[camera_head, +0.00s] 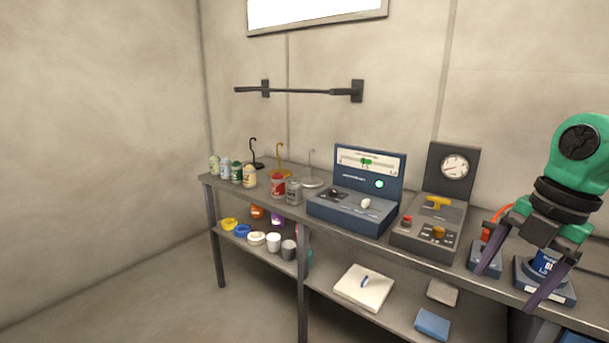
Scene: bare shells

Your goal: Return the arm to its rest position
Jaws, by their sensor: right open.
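My right arm (582,160) is green and black and comes in at the right edge. My right gripper (518,273) points down over the right end of the bench, its two purple fingers spread wide and open. A blue and white labelled can (543,262) stands on a small dark blue base (530,287), appearing between or just behind the fingers. The right finger crosses in front of the base. I cannot tell whether either finger touches anything. My left gripper is not in view.
The bench (378,245) runs along the wall. It holds a blue device (350,209), a grey gauge device (428,232), a red-topped device (484,256), several cans and hook stands. Cups and a white block (363,288) are on the lower shelf. A wall rail (300,91) hangs above. Floor at left is clear.

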